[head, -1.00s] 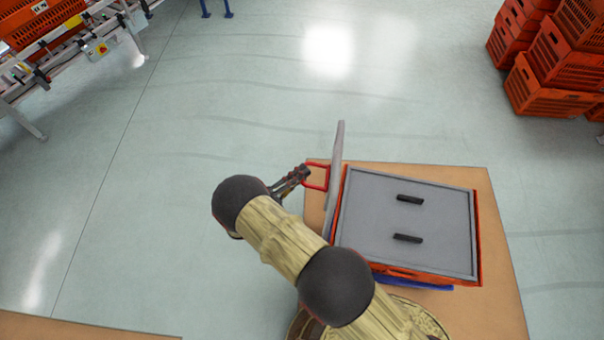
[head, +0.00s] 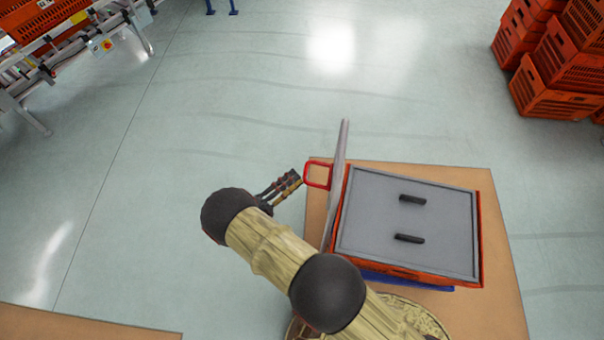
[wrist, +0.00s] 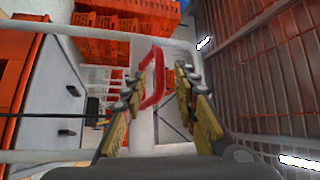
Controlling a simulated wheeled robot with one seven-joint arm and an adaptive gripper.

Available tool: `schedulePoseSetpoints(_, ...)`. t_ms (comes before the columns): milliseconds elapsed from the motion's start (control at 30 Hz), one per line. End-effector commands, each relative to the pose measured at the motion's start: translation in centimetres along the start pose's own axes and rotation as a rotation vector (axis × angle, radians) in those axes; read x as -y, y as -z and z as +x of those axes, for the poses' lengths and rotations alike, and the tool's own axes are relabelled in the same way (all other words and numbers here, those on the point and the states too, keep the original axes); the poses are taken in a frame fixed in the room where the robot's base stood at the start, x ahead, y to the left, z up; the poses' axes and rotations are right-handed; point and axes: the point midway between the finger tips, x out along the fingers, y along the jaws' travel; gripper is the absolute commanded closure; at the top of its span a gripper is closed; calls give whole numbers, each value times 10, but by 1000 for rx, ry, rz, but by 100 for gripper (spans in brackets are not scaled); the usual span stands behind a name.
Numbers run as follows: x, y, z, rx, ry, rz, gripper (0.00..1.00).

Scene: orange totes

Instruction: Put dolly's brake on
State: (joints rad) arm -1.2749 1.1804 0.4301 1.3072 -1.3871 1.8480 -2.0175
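The dolly's grey upright (head: 341,160) stands at the left edge of a grey-lidded orange crate in the head view. A red loop handle (head: 317,175) sticks out left of the upright; I take it as the brake lever. In the wrist view the loop (wrist: 152,78) appears ahead, between the finger lines. My gripper (head: 294,176) is just left of the loop, with a small gap. In the wrist view my gripper (wrist: 161,74) is open, its fingers apart with nothing clamped. The dolly's base and wheels are mostly hidden.
The orange crate (head: 482,255) has a grey lid (head: 380,225) with two black grips. A blue edge (head: 430,287) shows beneath it, above a tan surface (head: 500,230). Orange totes (head: 550,90) are stacked at upper right. A conveyor (head: 70,50) stands at upper left. Floor on the left is clear.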

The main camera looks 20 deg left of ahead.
Motion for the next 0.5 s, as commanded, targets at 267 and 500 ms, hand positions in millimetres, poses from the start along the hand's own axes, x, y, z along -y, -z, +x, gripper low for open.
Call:
schedulePoseSetpoints(267, 0, -1, -53, 2, 1, 1, 71)
schedulePoseSetpoints(500, 0, -1, -70, 0, 1, 1, 71)
